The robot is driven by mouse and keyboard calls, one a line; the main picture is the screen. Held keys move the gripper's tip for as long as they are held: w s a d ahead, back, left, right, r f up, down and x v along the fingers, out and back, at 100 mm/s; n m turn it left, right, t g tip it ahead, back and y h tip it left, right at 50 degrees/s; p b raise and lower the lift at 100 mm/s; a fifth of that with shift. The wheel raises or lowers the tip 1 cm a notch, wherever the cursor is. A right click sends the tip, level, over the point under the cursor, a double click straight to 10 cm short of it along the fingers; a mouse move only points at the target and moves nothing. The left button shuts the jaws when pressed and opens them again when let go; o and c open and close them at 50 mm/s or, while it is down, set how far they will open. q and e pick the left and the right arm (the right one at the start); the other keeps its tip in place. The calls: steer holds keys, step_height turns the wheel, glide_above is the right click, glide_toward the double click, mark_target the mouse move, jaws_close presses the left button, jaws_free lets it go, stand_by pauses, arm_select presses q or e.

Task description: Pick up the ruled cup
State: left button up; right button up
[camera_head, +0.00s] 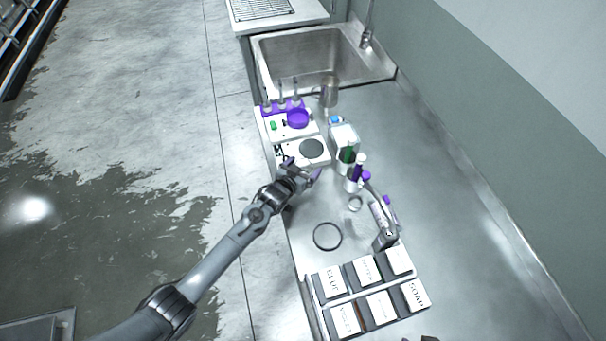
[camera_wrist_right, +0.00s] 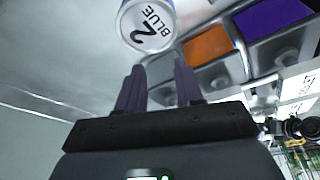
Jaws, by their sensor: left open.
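No ruling marks can be made out on any vessel at this size. A grey see-through cylindrical vessel (camera_head: 329,92) stands by the sink's front edge and may be the ruled cup. A small clear round vessel (camera_head: 355,203) sits nearer, right of my left gripper. My left gripper (camera_head: 303,169) is open, its purple fingertips apart beside the white plate device (camera_head: 311,150), with nothing seen between them. In the right wrist view my right gripper (camera_wrist_right: 158,82) has its purple fingers apart and empty.
A purple-topped device (camera_head: 298,118) stands behind the plate device. Bottles and pens (camera_head: 354,168) crowd the middle right. A dark ring (camera_head: 327,237) lies in front, then labelled boxes (camera_head: 345,319). Orange (camera_wrist_right: 208,44) and purple (camera_wrist_right: 270,17) bins show too. The right counter is clear.

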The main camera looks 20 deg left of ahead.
arm_select(q)
steer(key=c, duration=1.1)
steer(key=shift+r, duration=0.25)
steer(key=shift+c, duration=0.2)
steer(key=shift+r, duration=1.7)
steer(key=shift+s+d+r, duration=0.1)
steer(key=shift+d+r, duration=0.1)
steer(key=shift+r, duration=0.05)
steer(key=s+d+r, duration=0.5)
steer(key=d+r, duration=0.1)
steer(key=d, duration=0.3)
steer(key=shift+s+d+r, duration=0.15)
steer(key=shift+s+r, duration=0.1)
steer(key=shift+s, duration=0.15)
steer(key=shift+s+d, duration=0.1)
